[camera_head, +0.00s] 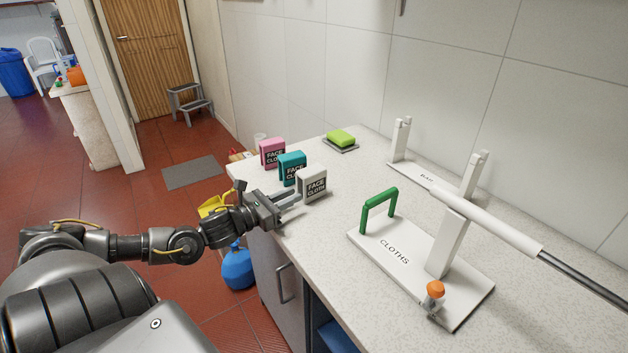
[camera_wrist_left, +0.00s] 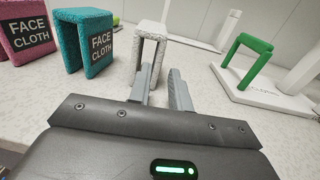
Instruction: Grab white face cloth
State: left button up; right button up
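The white face cloth (camera_head: 313,186) stands on the worktop as an upside-down U with a dark label, at the near end of a row of cloths. It also shows in the left wrist view (camera_wrist_left: 152,30), straight ahead of the fingers. My left gripper (camera_head: 290,199) is low over the worktop's left edge, close to the white cloth. In the left wrist view its two fingers (camera_wrist_left: 161,78) are apart, with nothing clearly held between them. The fingertips are very near the cloth's lower part; I cannot tell whether they touch it. My right gripper is not in view.
A teal cloth (camera_head: 292,168) and a pink cloth (camera_head: 272,152) stand just beyond. A green sponge (camera_head: 341,138) lies farther back. Worktop between the white cloth and rack is clear.

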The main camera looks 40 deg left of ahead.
aim_at(304, 190)
pick_arm(q)
jog(key=shift+b+x, duration=0.8)
jog(key=shift+x, duration=0.3)
jog(key=x, duration=0.2)
jog(key=shift+w+f, duration=0.1)
jog(key=shift+w, duration=0.2)
jog(key=shift+w+d+b, duration=0.1)
jog(key=shift+b, duration=0.2)
jog(key=shift+w+d, duration=0.1)
jog(key=shift+w, duration=0.5)
jog(key=x, duration=0.4)
jog(key=shift+w, duration=0.1)
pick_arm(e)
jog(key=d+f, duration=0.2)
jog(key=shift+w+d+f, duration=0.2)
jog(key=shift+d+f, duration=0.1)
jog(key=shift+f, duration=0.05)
pick_arm(q)
jog(key=shift+c, duration=0.3)
grip_shut()
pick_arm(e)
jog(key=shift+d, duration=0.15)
